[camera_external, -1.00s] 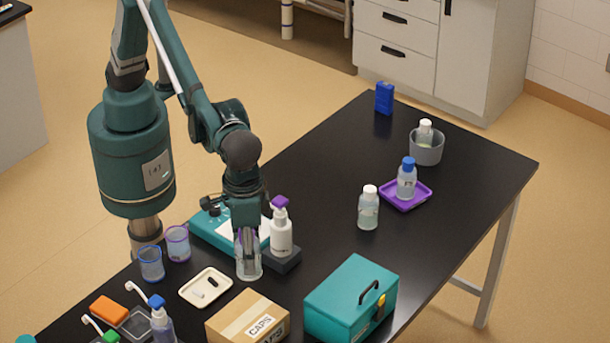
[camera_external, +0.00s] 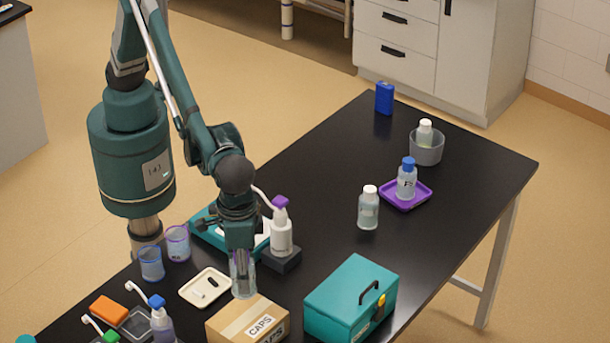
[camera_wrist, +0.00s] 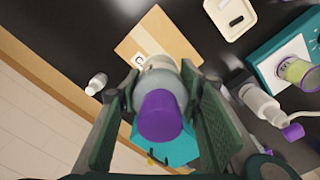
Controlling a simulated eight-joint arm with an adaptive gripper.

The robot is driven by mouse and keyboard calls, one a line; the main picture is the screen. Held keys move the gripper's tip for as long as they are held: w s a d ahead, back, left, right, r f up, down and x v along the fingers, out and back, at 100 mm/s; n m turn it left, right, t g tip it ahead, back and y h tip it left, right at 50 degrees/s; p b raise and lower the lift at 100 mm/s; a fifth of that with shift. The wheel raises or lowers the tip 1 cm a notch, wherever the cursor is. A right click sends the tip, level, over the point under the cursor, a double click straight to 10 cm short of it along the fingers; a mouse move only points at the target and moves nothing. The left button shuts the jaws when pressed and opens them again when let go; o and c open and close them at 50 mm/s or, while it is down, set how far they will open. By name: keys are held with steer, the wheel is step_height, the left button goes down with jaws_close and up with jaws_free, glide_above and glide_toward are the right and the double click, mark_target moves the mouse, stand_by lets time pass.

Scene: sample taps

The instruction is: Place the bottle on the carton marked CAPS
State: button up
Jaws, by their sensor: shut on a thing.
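My gripper (camera_external: 241,252) is shut on a clear bottle (camera_external: 243,277) with a purple cap, which hangs upright below the fingers. In the wrist view, the purple cap of the bottle (camera_wrist: 160,117) shows between my gripper's fingers (camera_wrist: 160,95). The brown carton marked CAPS (camera_external: 240,315) stands at the front of the table, just in front of the bottle in the external view. In the wrist view the carton (camera_wrist: 158,32) lies beyond the bottle, which hides part of it. Whether the bottle's base is over the carton's edge I cannot tell.
A teal toolbox (camera_external: 350,300) stands right of the carton. A white tray (camera_external: 206,287) lies to its left. A white pump bottle (camera_external: 281,236) on a dark block is close to the right of my gripper. Blue and purple beakers (camera_external: 164,252) stand left.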

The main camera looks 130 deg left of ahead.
steer(key=shift+f, duration=2.95)
steer(key=shift+f, duration=0.1)
steer(key=shift+f, duration=1.75)
steer(key=shift+f, duration=0.15)
steer(key=o, duration=1)
steer(key=shift+r+p, duration=0.2)
steer(key=shift+p, duration=0.1)
step_height(320, 180, up, 12)
steer(key=shift+f+b, duration=0.1)
steer(key=shift+b, duration=0.2)
